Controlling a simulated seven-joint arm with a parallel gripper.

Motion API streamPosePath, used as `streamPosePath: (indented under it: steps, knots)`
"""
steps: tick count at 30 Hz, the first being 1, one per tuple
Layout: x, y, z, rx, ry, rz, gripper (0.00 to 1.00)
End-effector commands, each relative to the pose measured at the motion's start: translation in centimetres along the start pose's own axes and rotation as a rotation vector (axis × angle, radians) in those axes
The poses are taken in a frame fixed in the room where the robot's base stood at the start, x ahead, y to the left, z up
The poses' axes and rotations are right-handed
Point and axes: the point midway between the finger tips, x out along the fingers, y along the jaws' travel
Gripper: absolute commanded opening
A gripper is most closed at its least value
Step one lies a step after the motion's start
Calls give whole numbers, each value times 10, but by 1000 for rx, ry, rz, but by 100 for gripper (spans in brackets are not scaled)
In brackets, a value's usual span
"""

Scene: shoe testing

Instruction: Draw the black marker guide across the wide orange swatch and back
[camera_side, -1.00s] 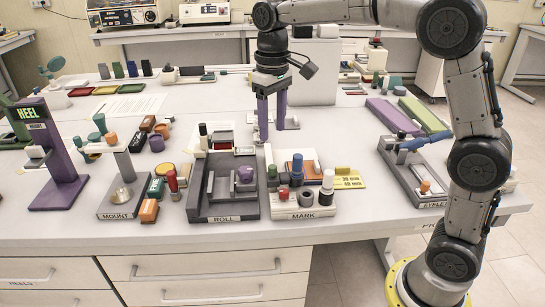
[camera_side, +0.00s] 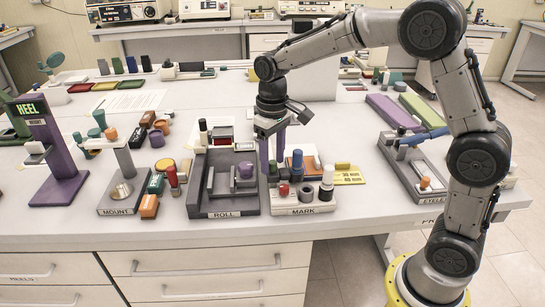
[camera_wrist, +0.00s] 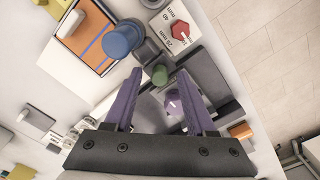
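The wide orange swatch (camera_wrist: 96,46) lies in a pale frame in the wrist view, with a blue round-topped piece (camera_wrist: 118,40) over its right part. In the side view the blue piece (camera_side: 297,164) stands upright behind the MARK base (camera_side: 304,208). I cannot tell which is the black marker guide. My gripper (camera_wrist: 156,76) is open and empty, its purple fingers pointing down above a small green cylinder (camera_wrist: 160,75).
The ROLL station (camera_side: 222,207) with a purple roller (camera_side: 245,170) is left of MARK. A red knob (camera_wrist: 180,30) sits on the marked base. A yellow card (camera_side: 347,175) lies to the right. The table between MARK and the EYELET station (camera_side: 418,185) is mostly free.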

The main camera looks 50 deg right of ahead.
Motion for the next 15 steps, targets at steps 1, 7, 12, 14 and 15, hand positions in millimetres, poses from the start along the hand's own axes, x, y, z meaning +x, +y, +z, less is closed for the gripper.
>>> streamPosePath:
  steps: [1,7,12,14,15]
  knots:
    - [0,0,0,0,0,0,46]
    - [0,0,0,0,0,0,10]
    - [0,0,0,0,0,0,0]
    - [-1,0,0,0,1,0,0]
    - [-1,0,0,0,1,0,0]
